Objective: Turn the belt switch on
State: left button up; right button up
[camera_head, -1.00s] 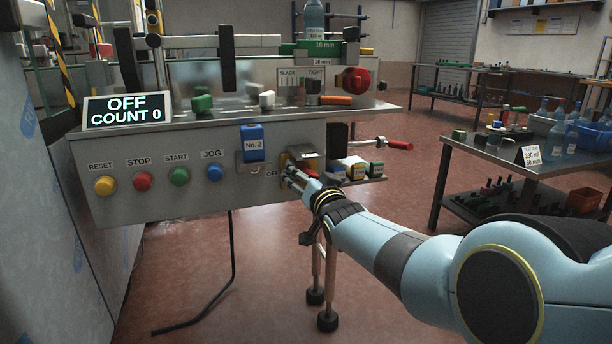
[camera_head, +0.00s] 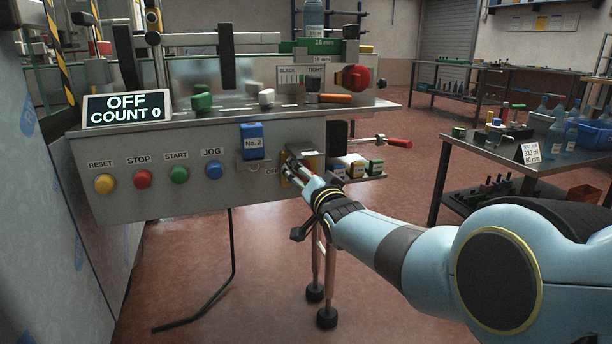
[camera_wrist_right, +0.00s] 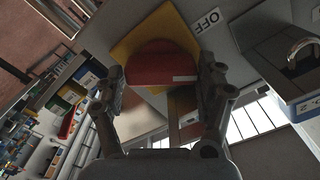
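The belt switch is a red knob (camera_wrist_right: 160,65) with a white mark on a yellow plate (camera_wrist_right: 146,32), seen close in the right wrist view. An OFF label (camera_wrist_right: 207,20) is beside it. My right gripper (camera_wrist_right: 160,85) has its two fingers apart, one on each side of the knob; I see no clear grip on it. In the head view the right gripper (camera_head: 291,171) is at the front panel, hiding most of the switch. The display (camera_head: 127,108) reads OFF, COUNT 0. My left gripper is not in view.
RESET, STOP, START and JOG buttons (camera_head: 214,170) line the panel left of the switch. Small coloured blocks (camera_head: 356,167) sit on a ledge to the right, below a red-handled lever (camera_head: 398,143).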

jog(key=o, duration=0.4)
jog(key=shift+c, duration=0.2)
